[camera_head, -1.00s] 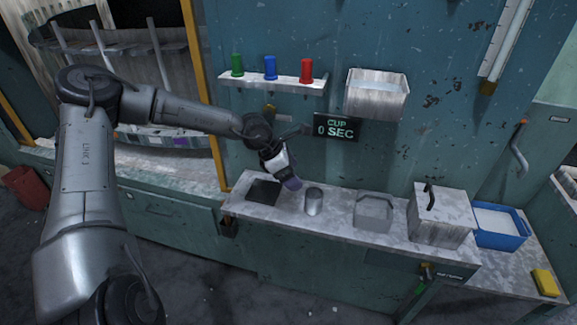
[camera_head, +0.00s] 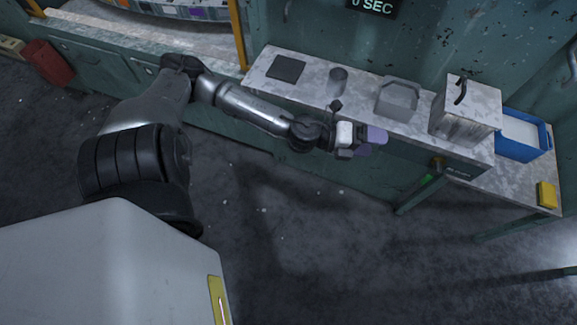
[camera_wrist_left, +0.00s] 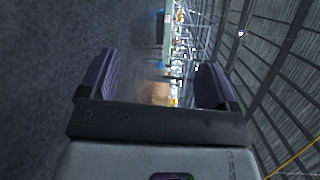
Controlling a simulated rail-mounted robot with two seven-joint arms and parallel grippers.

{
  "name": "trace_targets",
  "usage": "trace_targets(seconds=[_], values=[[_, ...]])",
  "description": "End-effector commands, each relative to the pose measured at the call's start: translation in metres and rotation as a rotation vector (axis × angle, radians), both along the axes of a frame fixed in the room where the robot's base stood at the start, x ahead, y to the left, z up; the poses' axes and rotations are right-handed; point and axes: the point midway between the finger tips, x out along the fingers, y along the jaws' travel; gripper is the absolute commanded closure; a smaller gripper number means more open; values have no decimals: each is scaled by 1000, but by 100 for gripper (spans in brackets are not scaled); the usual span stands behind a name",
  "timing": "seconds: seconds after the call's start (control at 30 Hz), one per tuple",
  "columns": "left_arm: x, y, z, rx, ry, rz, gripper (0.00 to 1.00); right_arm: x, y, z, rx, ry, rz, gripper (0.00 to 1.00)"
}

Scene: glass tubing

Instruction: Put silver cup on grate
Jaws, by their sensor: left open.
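The silver cup (camera_head: 338,80) stands upright on the grey workbench, right of a flat dark square (camera_head: 286,68) that looks like the grate. My left gripper (camera_head: 378,140) is in front of the bench's front edge in the head view, apart from the cup and to its lower right. In the left wrist view the two purple fingers (camera_wrist_left: 152,85) are spread with nothing between them. The cup and the dark square are not visible in that wrist view. My right gripper is not in view.
Right of the cup on the bench (camera_head: 310,82) stand a grey open container with a handle (camera_head: 397,99) and a lidded metal box (camera_head: 466,112). Farther right are a blue bin (camera_head: 520,147) and a yellow block (camera_head: 547,195). A display (camera_head: 375,5) hangs above. Floor in front is clear.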

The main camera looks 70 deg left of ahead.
Motion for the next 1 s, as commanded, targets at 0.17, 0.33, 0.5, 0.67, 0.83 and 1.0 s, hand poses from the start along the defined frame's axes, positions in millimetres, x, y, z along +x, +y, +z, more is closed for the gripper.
trace_targets(seconds=[0.17,0.33,0.5,0.67,0.83,1.0], values=[[-30,-18,-46,-438,210,368,17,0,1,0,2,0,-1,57],[-84,-31,-98,-762,491,725,17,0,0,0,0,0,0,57],[-148,-53,-137,-981,784,1024,17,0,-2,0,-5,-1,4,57],[-197,-74,-155,-1094,998,1211,17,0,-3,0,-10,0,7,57],[-225,-88,-160,-1144,1123,1309,14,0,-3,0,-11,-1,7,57],[-233,-91,-161,-1156,1157,1335,14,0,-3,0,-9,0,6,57]])
